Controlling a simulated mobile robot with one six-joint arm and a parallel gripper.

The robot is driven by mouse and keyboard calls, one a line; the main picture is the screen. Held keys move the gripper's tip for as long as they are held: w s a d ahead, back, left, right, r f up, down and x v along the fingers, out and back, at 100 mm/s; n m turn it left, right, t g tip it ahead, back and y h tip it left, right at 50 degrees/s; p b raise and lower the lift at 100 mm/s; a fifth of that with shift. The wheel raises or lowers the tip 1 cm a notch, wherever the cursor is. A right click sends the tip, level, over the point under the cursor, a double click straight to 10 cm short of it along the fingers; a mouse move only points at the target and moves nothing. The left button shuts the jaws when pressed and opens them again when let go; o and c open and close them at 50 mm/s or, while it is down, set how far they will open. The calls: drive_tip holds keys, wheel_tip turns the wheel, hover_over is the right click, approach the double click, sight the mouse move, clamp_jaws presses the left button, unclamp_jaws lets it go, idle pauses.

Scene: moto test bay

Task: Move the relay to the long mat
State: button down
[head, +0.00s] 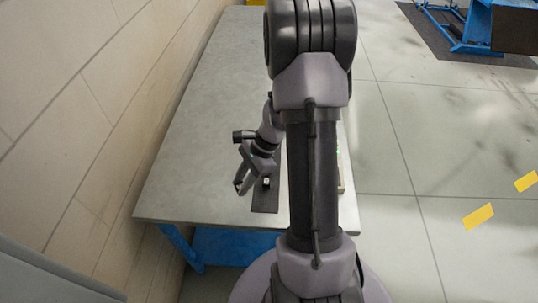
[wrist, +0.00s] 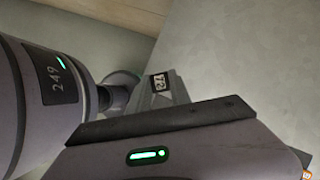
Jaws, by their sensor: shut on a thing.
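My gripper (head: 241,186) is low over the near part of the grey table, at the left edge of a dark mat. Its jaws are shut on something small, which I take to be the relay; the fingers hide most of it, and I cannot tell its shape. The dark mat (head: 264,204) is narrow and runs away from the table's near edge; my arm covers part of it. A small pale item (head: 266,182) shows over the mat, and I cannot tell what it is. The wrist view shows mostly my own arm parts, not the fingertips.
The grey table (head: 195,150) has clear room to the left of the mat, with a wall beyond. A pale-edged item (head: 341,172) with a green light is partly hidden behind my arm at the table's right side. Floor lies to the right.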

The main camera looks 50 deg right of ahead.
drive_tip(key=s+d+m+t+h+p, duration=0.1)
drive_tip(key=s+d+m+t+h, duration=0.2)
drive_tip(key=d+m, duration=0.35)
drive_tip(key=y+b, duration=0.1)
drive_tip(key=b, duration=0.3)
approach(263, 201)
drive_tip(key=x, duration=0.3)
drive_tip(key=a+x, duration=0.1)
drive_tip(key=x, duration=0.1)
drive_tip(key=shift+w+r, duration=0.25)
drive_tip(key=shift+f, duration=0.2)
drive_tip(key=c, duration=1.2)
unclamp_jaws()
drive_tip(key=shift+r, duration=0.1)
